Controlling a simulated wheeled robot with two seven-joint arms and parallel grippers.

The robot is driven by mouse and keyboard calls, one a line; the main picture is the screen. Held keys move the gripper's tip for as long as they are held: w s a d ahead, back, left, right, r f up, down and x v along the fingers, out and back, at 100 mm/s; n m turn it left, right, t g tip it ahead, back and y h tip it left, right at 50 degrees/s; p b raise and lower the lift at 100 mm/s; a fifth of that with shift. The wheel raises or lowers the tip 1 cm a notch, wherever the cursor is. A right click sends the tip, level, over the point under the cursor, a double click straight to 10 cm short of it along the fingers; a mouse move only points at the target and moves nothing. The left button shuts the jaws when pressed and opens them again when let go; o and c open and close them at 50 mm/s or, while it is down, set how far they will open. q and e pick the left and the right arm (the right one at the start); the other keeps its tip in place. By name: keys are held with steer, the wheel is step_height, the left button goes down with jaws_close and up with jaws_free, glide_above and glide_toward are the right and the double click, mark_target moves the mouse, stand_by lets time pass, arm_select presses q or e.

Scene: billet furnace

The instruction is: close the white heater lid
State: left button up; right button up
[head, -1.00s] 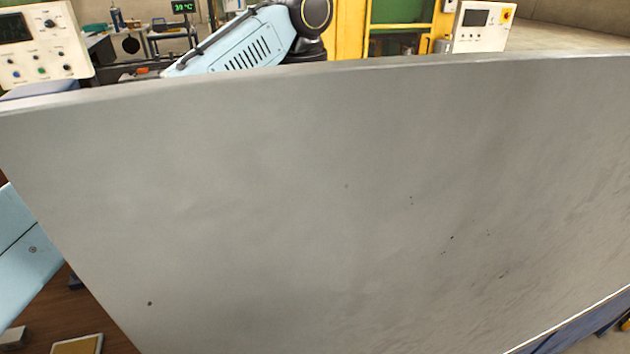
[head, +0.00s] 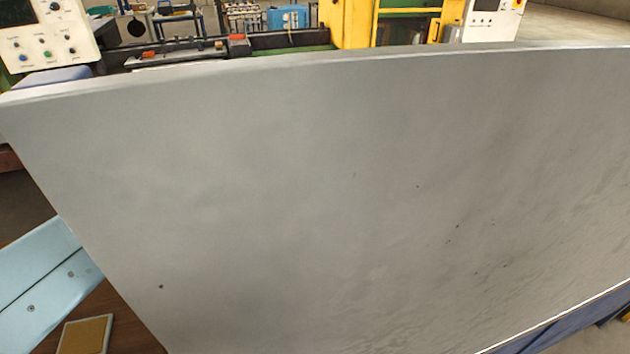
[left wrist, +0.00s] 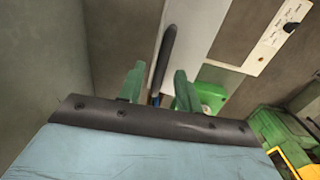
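A large pale grey-white panel (head: 300,190), apparently the raised heater lid, stands tilted close in front of me and fills most of the head view. In the left wrist view a dark bar handle (left wrist: 166,58) runs along a white panel (left wrist: 201,28). My left gripper (left wrist: 158,88) has two green fingers spread apart. The near end of the handle appears between them or just beyond; I cannot tell whether they touch. The left gripper is hidden in the head view. My right gripper is in neither view.
A control box (head: 50,36) with knobs stands at the upper left. A yellow frame (head: 354,25) and another white control box (head: 490,18) are behind the panel. A small tan-topped block (head: 86,335) lies on the brown surface at lower left. A green part (left wrist: 211,95) is near the left fingers.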

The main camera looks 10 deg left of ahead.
arm_select(q)
steer(key=shift+f, duration=0.1)
jaws_close()
stand_by(0.3)
steer(key=w, duration=0.1)
steer(key=w+a+r+p, duration=0.1)
steer(key=w, duration=0.2)
steer(key=shift+a+r+p, duration=0.15)
steer(key=shift+a+p, duration=0.15)
steer(key=shift+p, duration=0.1)
steer(key=shift+w+a, duration=0.25)
steer(key=shift+w, duration=0.35)
steer(key=shift+w+a, duration=0.25)
steer(key=shift+w, duration=0.35)
